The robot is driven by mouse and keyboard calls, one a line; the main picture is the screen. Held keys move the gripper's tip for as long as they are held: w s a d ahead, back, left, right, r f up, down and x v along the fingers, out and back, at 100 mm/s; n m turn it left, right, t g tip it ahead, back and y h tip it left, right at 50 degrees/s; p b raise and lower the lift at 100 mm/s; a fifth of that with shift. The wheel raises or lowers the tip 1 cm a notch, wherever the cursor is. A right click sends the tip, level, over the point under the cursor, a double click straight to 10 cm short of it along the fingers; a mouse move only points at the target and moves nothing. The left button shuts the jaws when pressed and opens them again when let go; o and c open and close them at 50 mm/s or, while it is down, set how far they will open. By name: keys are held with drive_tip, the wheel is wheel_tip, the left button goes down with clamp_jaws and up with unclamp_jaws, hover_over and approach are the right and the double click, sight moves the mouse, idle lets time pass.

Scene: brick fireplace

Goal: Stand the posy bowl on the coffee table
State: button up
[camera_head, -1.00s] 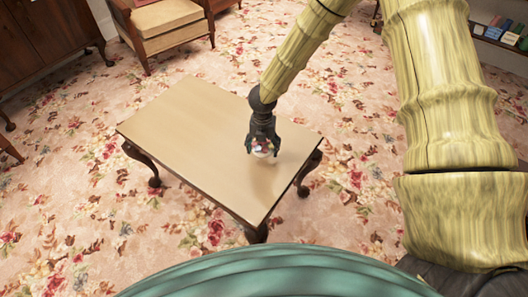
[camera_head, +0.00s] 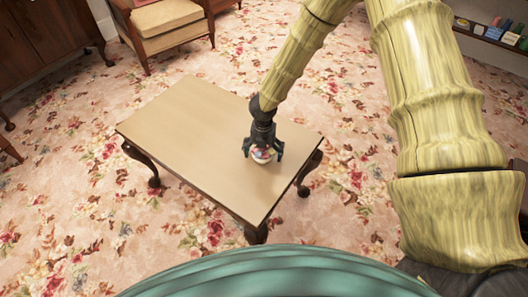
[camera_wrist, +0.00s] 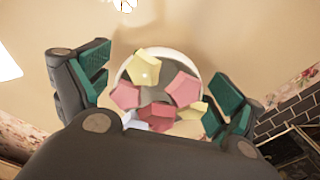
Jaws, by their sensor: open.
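The posy bowl (camera_head: 262,156) is a small pale round bowl with pink, red and yellow flowers. It stands near the right end of the tan top of the coffee table (camera_head: 190,125). In the wrist view the bowl (camera_wrist: 205,78) shows from above, its pale rim around the flowers. My gripper (camera_head: 263,152) is open around the bowl. In the wrist view its green-padded fingers lie to the left and right of the bowl, with a gap visible on each side. The bowl's base is hidden, so I cannot see its contact with the table directly.
The rest of the tabletop is clear. Floral carpet surrounds the table. An armchair (camera_head: 165,25) stands behind it, a dark wooden cabinet (camera_head: 45,40) is at the upper left, and a shelf with small items (camera_head: 490,32) is at the upper right.

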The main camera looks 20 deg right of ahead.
wheel_tip(320, 180, up, 12)
drive_tip(key=shift+r+p, duration=0.15)
drive_tip(key=shift+p, duration=0.65)
